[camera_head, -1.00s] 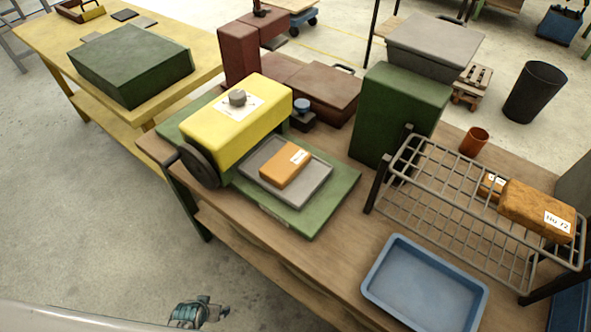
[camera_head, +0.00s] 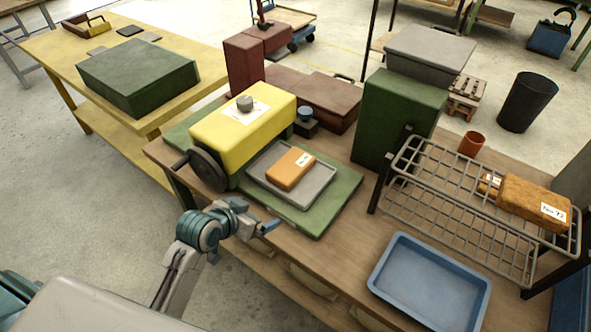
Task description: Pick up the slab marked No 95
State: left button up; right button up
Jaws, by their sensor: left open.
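An orange slab (camera_head: 291,169) with a small white label lies on the grey tray (camera_head: 318,182) in front of the yellow machine; its label is too small to read. A larger orange-brown slab (camera_head: 525,198) lies on the wire rack (camera_head: 455,190) at the right; its label appears to read No 72. My left gripper (camera_head: 268,228) is open and empty, near the bench's front edge, in front of and below the grey tray. My right gripper is out of view.
The yellow machine (camera_head: 243,125) with a dark handwheel stands left of the tray on a green base (camera_head: 322,220). A blue tray (camera_head: 430,285) lies empty at the front right.

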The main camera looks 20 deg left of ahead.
pick_arm(q)
jog(key=t+h, duration=0.1)
jog(key=t, duration=0.1)
send_near(289, 167)
jog(key=x, duration=0.3)
jog(key=p+x, duration=0.1)
jog(key=shift+w+a+f, duration=0.15)
jog(key=shift+f, duration=0.4)
jog(key=shift+w+p, duration=0.45)
jog(key=shift+w, duration=0.05)
jog(key=x, duration=0.1)
jog(key=p+x, duration=0.1)
jog(key=x, duration=0.1)
jog(key=shift+w+d, duration=0.15)
jog(key=shift+d, duration=0.25)
jog(key=shift+w+d+f, duration=0.1)
jog(key=shift+w+f, duration=0.15)
jog(key=shift+w, duration=0.15)
jog(key=shift+c, duration=1.1)
jog(key=c, duration=1.2)
jog(key=shift+r, duration=0.1)
